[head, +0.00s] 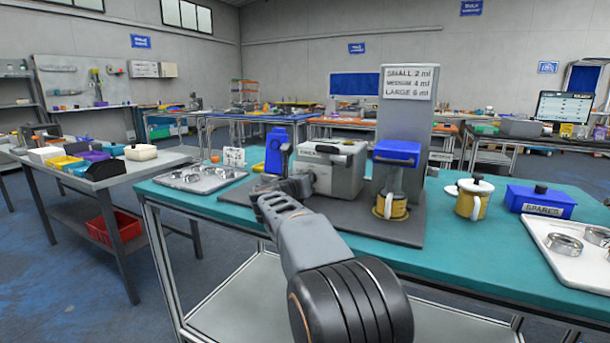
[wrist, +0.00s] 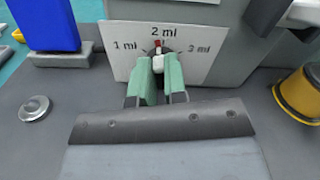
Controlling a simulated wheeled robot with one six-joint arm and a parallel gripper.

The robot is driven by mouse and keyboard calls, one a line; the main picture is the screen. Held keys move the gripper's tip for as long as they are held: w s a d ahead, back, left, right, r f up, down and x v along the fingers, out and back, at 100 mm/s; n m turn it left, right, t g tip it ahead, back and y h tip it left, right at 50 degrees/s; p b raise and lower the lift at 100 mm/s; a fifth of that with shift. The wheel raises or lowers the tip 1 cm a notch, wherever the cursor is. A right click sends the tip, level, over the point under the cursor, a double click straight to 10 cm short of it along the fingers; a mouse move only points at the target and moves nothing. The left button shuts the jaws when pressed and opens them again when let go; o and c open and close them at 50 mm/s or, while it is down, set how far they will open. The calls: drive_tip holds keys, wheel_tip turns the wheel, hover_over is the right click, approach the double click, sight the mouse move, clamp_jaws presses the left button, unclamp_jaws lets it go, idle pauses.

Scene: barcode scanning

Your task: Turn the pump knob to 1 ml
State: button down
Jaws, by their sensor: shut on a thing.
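The red pointer points up toward 2 ml. My gripper (wrist: 159,76), with green fingers, is shut on the knob. The grey pump housing (head: 338,178) stands on the teal table in the head view. There my arm hides the knob and dial.
A blue block (wrist: 45,22) on a dark base stands left of the dial, with a round metal button (wrist: 35,108) nearby. A yellow cup (wrist: 302,92) is at right. In the head view, a tall grey panel (head: 405,115) lists small 2, medium 4, large 6 ml.

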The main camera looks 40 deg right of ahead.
drive_tip(key=n+p, duration=0.3)
drive_tip(key=n, duration=0.2)
drive_tip(key=shift+w+n, duration=0.15)
drive_tip(key=shift+n, duration=0.15)
drive_tip(key=shift+w+a+f+n+p, duration=0.15)
drive_tip(key=shift+n+p, duration=0.35)
drive_tip(key=shift+n, duration=0.35)
drive_tip(key=shift+s+d+f+n+p, duration=0.1)
drive_tip(key=shift+n+p, duration=0.4)
drive_tip(key=shift+n, duration=0.35)
drive_tip(key=c, duration=1.2)
unclamp_jaws()
drive_tip(key=shift+a, duration=0.1)
drive_tip(key=shift+o, duration=0.2)
drive_tip(key=p+v, duration=0.1)
drive_tip(key=v, duration=1.2)
drive_tip(key=shift+a, duration=0.35)
